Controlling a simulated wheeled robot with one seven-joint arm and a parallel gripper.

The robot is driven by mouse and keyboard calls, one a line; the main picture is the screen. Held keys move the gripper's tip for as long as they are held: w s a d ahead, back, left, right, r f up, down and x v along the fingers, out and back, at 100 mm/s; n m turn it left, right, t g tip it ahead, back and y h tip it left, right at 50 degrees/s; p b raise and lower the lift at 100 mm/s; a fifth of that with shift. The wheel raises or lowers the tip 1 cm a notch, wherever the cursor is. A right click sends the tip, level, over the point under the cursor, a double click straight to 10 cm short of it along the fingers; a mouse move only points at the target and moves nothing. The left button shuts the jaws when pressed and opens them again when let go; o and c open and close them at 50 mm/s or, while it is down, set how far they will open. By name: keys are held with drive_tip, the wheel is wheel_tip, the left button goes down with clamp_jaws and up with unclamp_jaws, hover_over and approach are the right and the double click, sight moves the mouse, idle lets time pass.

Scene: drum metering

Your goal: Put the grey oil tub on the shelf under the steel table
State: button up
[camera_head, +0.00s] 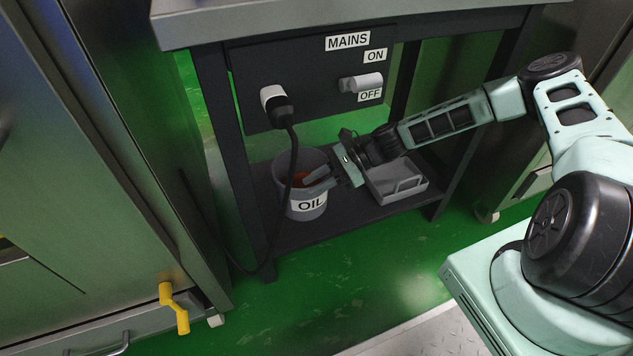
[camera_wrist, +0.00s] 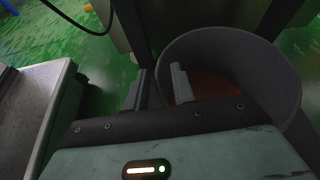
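The grey oil tub (camera_head: 289,173), with a white OIL label and reddish-brown contents, stands upright on the dark shelf (camera_head: 357,219) under the steel table (camera_head: 340,22), at the shelf's left end. My gripper (camera_head: 312,182) reaches in from the right at the tub's rim. In the wrist view the tub (camera_wrist: 284,75) is at the right. My gripper's (camera_wrist: 160,88) two fingers are apart there, one outside the tub wall and one over its inside. I see a gap between them and no clear grip on the wall. A black cable hides part of the tub in the head view.
The cable (camera_head: 292,160) hangs from a plug (camera_head: 273,98) on the MAINS panel, in front of the tub. A grey tray (camera_head: 402,188) is on the shelf to the right. A steel cabinet with a yellow handle (camera_head: 175,307) stands at left. The switch (camera_head: 361,82) is above.

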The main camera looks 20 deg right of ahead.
drive_tip(key=p+v, duration=0.3)
drive_tip(key=v, duration=0.4)
drive_tip(key=shift+d, duration=0.25)
drive_tip(key=shift+r, duration=0.15)
